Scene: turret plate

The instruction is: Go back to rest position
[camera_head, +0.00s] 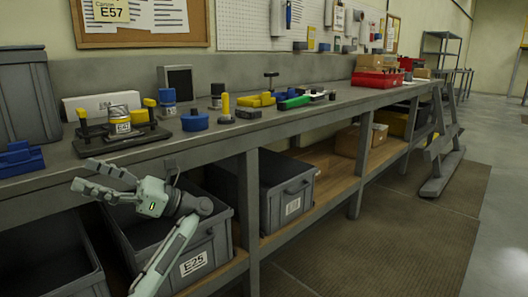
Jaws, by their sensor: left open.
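My left gripper (92,178) is open and empty. It hangs in front of the workbench's front edge at the left, with its fingers spread and pointing left. My left arm comes up from the bottom of the view. The dark turret plate (122,138) sits on the bench above and behind the gripper, with a labelled cylinder (120,121) and yellow-topped parts standing on it. My right gripper is not in view.
The grey workbench (225,133) runs from left to far right. Blue, yellow and green parts and a red bin (377,79) stand on it. Grey crates, one labelled E25 (194,262), sit on the lower shelf close to my arm.

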